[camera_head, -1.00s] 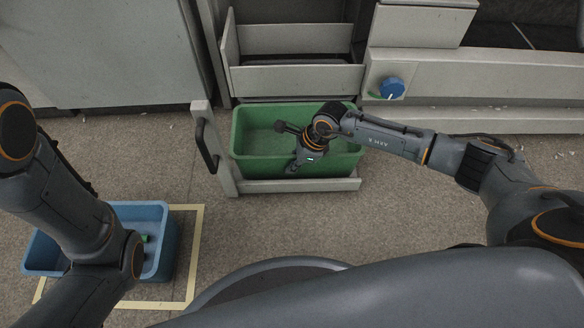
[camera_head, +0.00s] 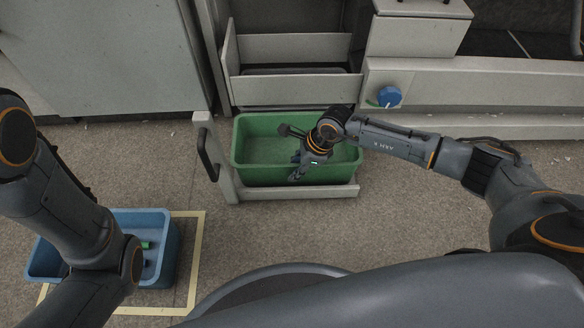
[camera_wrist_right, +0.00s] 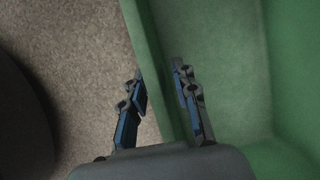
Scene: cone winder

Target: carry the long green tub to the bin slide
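The long green tub (camera_head: 255,150) sits in a pulled-out grey slide (camera_head: 290,192) with a black handle (camera_head: 207,154), below the machine. I take this slide to be the bin slide. My right gripper (camera_head: 298,174) reaches down over the tub's near wall. In the right wrist view, the tub's rim (camera_wrist_right: 146,45) runs between the two fingers of my right gripper (camera_wrist_right: 160,85). One finger is outside over the floor, the other inside the tub. The fingers stand apart; whether they touch the wall is not clear. My left gripper is out of view.
A blue tub (camera_head: 160,228) with a small green item (camera_head: 146,245) stands in a yellow floor outline (camera_head: 197,262) at lower left, partly behind my left arm. A grey open compartment (camera_head: 290,84) is behind the green tub. A blue knob (camera_head: 389,97) is right of it.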

